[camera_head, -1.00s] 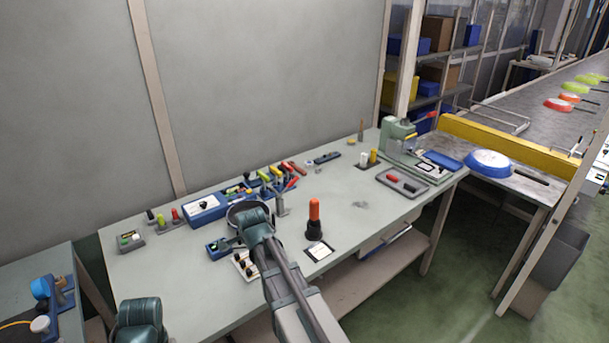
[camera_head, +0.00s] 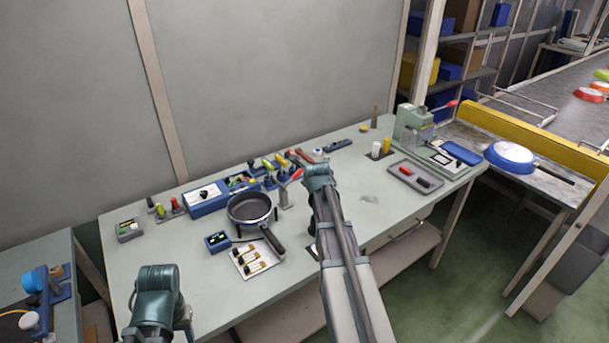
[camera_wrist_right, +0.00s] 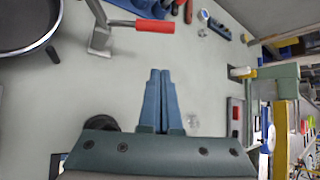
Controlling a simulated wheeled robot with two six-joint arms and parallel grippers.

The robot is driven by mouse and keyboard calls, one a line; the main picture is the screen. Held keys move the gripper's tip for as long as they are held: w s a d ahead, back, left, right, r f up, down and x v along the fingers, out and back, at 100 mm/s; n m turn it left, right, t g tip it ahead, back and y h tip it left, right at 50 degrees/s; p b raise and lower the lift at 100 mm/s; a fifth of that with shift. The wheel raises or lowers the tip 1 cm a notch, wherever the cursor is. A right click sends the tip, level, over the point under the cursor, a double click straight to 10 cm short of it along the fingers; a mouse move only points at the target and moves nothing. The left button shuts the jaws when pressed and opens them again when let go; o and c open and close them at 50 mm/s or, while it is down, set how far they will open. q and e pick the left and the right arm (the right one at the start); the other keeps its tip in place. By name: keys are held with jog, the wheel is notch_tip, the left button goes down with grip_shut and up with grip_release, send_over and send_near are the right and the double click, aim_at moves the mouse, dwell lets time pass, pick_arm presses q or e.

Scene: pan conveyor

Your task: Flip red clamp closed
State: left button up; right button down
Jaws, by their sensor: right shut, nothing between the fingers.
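The red clamp is a grey metal toggle clamp with a red-gripped handle (camera_wrist_right: 155,26). In the right wrist view its post stands upper left and the handle sticks out to the right, roughly level in the picture. In the head view the clamp (camera_head: 284,196) stands on the workbench, just right of the pan, its red handle angled up and right. My right gripper (camera_wrist_right: 161,78) is shut and empty. Its blue fingertips are below the red handle in the wrist view, apart from it. In the head view my right wrist hides the fingers. My left arm shows lower left, its fingers out of view.
A dark pan (camera_head: 249,208) sits left of the clamp. Several coloured-handled clamps and a blue box (camera_head: 208,199) line the bench's back. A grey tray (camera_head: 416,178) and green press (camera_head: 412,128) stand at the right. The bench between clamp and tray is mostly clear.

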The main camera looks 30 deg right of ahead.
jog(key=b+x, duration=0.7)
jog(key=x, duration=0.3)
jog(key=shift+d+f, duration=0.1)
jog(key=shift+f, duration=0.15)
jog(key=r+p, duration=0.1)
jog(key=a+r+p, duration=0.2)
jog(key=r, duration=0.1)
jog(key=shift+w+a+p, duration=0.1)
jog(key=shift+w+p, duration=0.15)
jog(key=shift+p, duration=0.15)
jog(key=shift+f, duration=0.1)
